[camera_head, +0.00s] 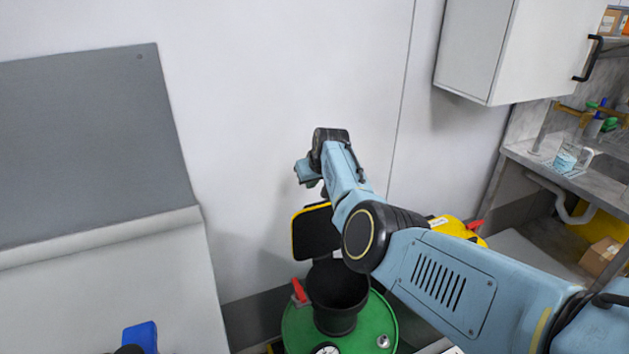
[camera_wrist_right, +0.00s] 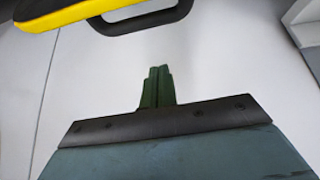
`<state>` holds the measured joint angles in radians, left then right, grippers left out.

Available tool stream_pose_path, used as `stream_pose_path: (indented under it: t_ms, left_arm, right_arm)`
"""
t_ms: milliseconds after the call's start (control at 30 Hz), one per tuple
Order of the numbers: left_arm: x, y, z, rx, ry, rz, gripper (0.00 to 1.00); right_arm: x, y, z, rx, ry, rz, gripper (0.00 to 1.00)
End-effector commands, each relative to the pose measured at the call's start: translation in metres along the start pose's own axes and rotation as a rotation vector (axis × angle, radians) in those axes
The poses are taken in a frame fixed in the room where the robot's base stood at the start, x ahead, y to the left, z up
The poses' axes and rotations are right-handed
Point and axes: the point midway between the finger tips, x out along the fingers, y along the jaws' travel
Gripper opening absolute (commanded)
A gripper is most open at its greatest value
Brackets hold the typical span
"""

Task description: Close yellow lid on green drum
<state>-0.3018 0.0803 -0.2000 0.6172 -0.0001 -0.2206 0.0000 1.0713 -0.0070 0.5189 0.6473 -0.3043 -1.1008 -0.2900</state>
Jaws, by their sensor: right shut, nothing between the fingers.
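The green drum (camera_head: 298,329) stands at the bottom of the head view, with a black funnel (camera_head: 336,318) on its top. The lid (camera_head: 314,233), black inside with a yellow rim, stands raised and open behind the funnel mouth. My right arm covers its right side. My right gripper (camera_head: 312,184) is above and behind the lid, near the wall. In the right wrist view its green fingers (camera_wrist_right: 157,72) are shut and empty. The lid's yellow edge (camera_wrist_right: 75,14) and a black loop (camera_wrist_right: 140,20) show ahead of the fingertips, apart from them.
A red lever (camera_head: 299,291) is beside the funnel, and a gauge (camera_head: 326,349) sits at the drum's front. A yellow object with a red handle (camera_head: 475,225) is right of my arm. The white wall (camera_head: 270,110) is close behind. A wall cabinet (camera_head: 515,50) hangs upper right.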

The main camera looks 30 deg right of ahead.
Motion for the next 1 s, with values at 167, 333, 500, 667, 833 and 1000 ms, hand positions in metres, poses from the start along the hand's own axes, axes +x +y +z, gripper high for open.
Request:
stream_pose_path:
  t_ms: [167,333,500,667,833,1000]
  left_arm:
    - [0.015,0.000,-0.002,0.000,0.006,0.000,0.37]
    - [0.016,0.000,-0.004,0.000,0.008,-0.001,0.37]
    - [0.005,0.000,-0.005,0.000,0.009,-0.001,0.37]
    - [-0.004,-0.001,-0.005,0.000,0.008,-0.001,0.37]
    - [-0.010,-0.001,-0.005,0.000,0.008,-0.001,0.37]
    - [-0.013,-0.001,-0.005,0.000,0.008,-0.001,0.37]
  right_arm:
    - [0.016,0.001,0.001,0.001,0.000,0.001,0.00]
    - [0.020,0.000,0.003,0.001,0.000,0.000,0.00]
    - [0.015,0.000,0.010,0.000,0.002,0.001,0.00]
    - [0.011,0.000,0.020,0.002,0.001,0.001,0.00]
    - [0.009,-0.001,0.031,0.000,0.001,0.000,0.00]
    - [0.007,0.000,0.037,0.001,0.002,0.000,0.00]
